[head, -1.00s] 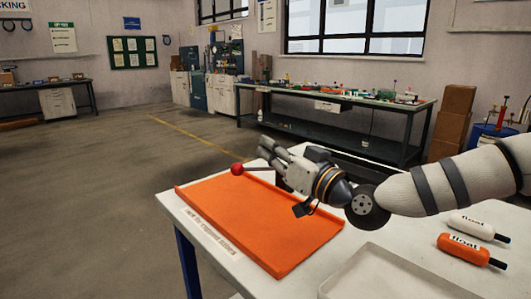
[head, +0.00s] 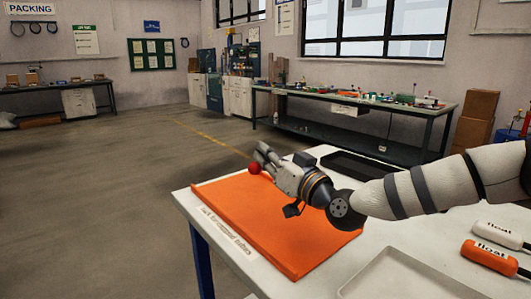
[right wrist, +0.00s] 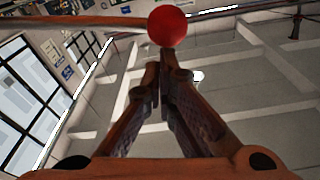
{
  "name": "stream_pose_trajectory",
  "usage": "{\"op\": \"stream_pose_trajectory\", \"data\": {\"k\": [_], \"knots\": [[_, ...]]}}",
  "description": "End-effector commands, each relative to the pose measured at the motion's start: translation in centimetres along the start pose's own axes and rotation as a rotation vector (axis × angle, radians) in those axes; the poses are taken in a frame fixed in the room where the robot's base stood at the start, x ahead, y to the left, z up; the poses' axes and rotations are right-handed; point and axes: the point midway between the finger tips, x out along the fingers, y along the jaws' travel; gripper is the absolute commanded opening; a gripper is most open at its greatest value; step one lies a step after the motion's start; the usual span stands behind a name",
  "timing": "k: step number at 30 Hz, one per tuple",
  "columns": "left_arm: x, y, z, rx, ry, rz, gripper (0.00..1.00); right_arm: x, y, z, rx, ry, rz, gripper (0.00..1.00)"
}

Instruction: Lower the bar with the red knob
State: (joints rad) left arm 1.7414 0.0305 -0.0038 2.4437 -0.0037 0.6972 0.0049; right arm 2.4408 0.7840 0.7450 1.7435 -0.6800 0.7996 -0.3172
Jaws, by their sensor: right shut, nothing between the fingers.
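The red knob (head: 254,168) shows at the far left edge of the orange tray (head: 265,220) in the head view. It also shows as a red ball (right wrist: 168,27) at the top of the right wrist view. The bar (right wrist: 75,22) runs in from the left to the knob there; in the head view my gripper hides it. My right gripper (head: 263,152) is shut and empty, beside the knob. In the right wrist view its fingertips (right wrist: 160,76) meet just below the knob in the picture; whether they touch it I cannot tell. My left gripper is out of view.
A white table (head: 335,268) carries the orange tray, a dark tray (head: 360,166) behind my arm and a pale shallow tray (head: 400,275) in front. Open floor lies left of the table.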

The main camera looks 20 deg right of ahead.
Motion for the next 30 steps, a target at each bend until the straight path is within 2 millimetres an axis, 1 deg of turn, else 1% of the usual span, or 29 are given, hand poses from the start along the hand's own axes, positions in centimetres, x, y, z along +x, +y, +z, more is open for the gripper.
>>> {"op": "stream_pose_trajectory", "data": {"k": [2,4,6,9,12,19,23,26,29,30], "knots": [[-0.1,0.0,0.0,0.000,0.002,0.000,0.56,-0.1,-0.3,0.8,-0.038,-0.005,-0.008,0.00],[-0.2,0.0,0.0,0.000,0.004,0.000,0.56,-0.2,-0.6,1.9,-0.108,-0.005,-0.019,0.00],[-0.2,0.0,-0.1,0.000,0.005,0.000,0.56,-0.4,-0.8,3.1,-0.179,-0.005,-0.029,0.00],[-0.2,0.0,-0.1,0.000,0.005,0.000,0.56,-0.6,-0.8,4.3,-0.250,-0.003,-0.038,0.00],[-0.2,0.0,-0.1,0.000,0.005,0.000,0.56,-0.7,-0.8,4.7,-0.278,-0.001,-0.042,0.00],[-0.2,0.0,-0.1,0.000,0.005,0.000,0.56,-0.7,-0.8,4.7,-0.277,-0.002,-0.041,0.00],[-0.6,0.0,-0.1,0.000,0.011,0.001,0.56,-0.6,-0.9,4.2,-0.277,0.000,-0.041,0.00],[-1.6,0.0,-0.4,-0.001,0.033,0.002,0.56,-0.1,-1.4,2.5,-0.279,0.006,-0.042,0.00],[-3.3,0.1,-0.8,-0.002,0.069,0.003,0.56,0.5,-2.4,-0.1,-0.285,0.015,-0.044,0.00],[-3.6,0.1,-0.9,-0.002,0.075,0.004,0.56,-0.1,-2.3,-0.2,-0.282,0.010,-0.041,0.00]]}}
